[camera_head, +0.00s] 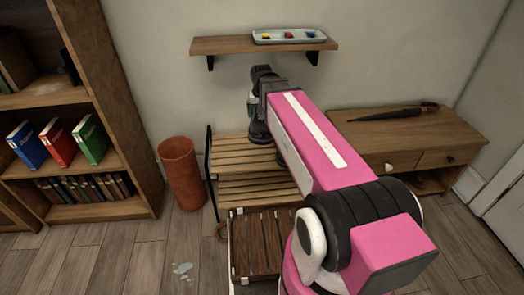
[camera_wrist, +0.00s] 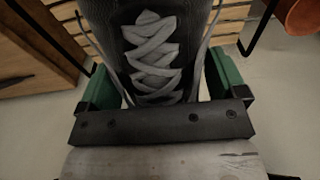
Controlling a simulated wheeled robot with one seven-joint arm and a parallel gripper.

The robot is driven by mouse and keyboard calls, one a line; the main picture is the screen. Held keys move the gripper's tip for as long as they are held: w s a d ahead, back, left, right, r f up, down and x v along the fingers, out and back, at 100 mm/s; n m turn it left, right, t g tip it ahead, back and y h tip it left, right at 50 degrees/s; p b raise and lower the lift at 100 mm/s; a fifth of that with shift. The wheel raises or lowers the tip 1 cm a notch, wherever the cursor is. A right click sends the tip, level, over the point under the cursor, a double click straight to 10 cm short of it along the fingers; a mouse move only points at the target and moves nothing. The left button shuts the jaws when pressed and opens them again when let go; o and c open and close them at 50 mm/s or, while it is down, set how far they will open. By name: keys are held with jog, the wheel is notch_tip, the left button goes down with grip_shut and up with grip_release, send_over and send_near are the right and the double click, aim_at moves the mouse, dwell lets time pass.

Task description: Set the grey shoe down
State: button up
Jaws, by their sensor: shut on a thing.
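The grey shoe (camera_wrist: 153,60), dark with light grey laces, fills the upper middle of the wrist view. My gripper (camera_wrist: 158,82) is shut on it, with a green finger at each side. The wooden slatted rack (camera_head: 236,150) stands against the wall in the head view. Its slats (camera_wrist: 232,22) also show behind the shoe in the wrist view. In the head view my arm covers much of the gripper area, and a dark shape there sits over the rack's top. I cannot tell whether the shoe touches the slats.
An orange bin (camera_head: 181,173) stands left of the rack. A bookcase (camera_head: 120,105) is at far left. A wall shelf (camera_head: 225,45) with a tray (camera_head: 289,36) hangs above. A drawer bench (camera_head: 425,140) holding an umbrella (camera_head: 392,113) stands right. A dark slatted surface (camera_head: 258,245) lies in front.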

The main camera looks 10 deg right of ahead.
jog(key=a+f, duration=0.3)
jog(key=f, duration=0.1)
jog(key=s+a+f, duration=0.1)
jog(key=a+f, duration=0.2)
jog(key=f, duration=0.1)
jog(key=a+f, duration=0.3)
jog(key=f, duration=0.2)
jog(key=shift+s+a, duration=0.15)
jog(key=shift+a, duration=0.15)
send_over(248, 153)
notch_tip(248, 153, down, 7)
jog(key=shift+a+f, duration=0.1)
jog(key=shift+f, duration=2)
jog(key=shift+f, duration=0.1)
jog(key=o, duration=1)
jog(key=shift+c, duration=0.2)
